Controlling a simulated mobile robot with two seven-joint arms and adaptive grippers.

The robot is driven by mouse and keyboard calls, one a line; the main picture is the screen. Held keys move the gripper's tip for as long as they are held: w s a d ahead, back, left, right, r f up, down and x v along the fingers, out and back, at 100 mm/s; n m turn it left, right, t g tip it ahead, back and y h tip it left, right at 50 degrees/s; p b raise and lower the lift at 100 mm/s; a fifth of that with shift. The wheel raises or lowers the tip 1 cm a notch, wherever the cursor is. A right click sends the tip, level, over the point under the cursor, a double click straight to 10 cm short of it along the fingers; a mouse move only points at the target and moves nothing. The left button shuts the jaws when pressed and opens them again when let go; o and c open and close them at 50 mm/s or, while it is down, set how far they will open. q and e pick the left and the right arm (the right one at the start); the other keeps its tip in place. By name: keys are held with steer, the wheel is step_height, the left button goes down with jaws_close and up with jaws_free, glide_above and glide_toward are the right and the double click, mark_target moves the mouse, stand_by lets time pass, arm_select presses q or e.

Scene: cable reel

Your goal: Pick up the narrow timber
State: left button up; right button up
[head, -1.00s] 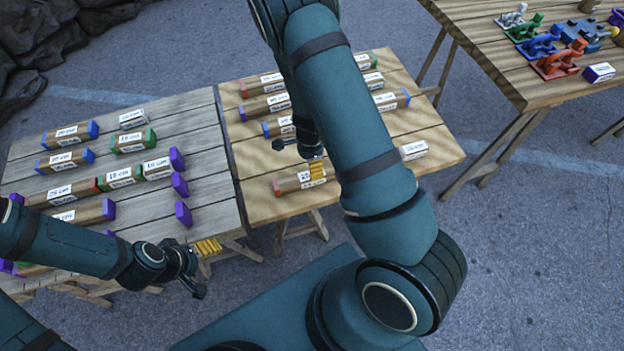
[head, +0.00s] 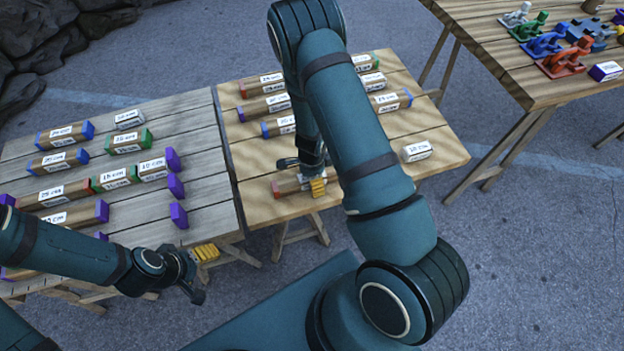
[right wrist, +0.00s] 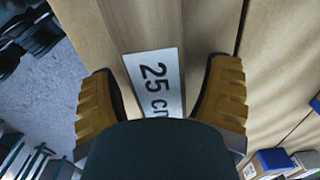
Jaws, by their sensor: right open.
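A narrow timber (head: 285,188) with a red end lies along the near edge of the right-hand table. My right gripper (head: 304,178) is over it, partly hidden by my arm. In the right wrist view, the gripper (right wrist: 160,105) is open, with a ridged yellow finger on each side of the timber's "25 cm" label (right wrist: 155,82). I cannot tell whether the fingers touch the wood. The timber's far part is hidden behind my right arm. My left gripper (head: 202,274) appears open and empty, off the near edge of the left-hand table.
The right-hand table (head: 240,165) holds several more labelled timbers behind my right arm and a white labelled block (head: 416,151). The grey left-hand table (head: 215,190) holds several timbers with coloured ends. A third table (head: 500,60) at top right carries coloured clamp-like tools.

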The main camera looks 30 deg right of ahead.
jaws_close()
steer(key=shift+r, duration=0.1)
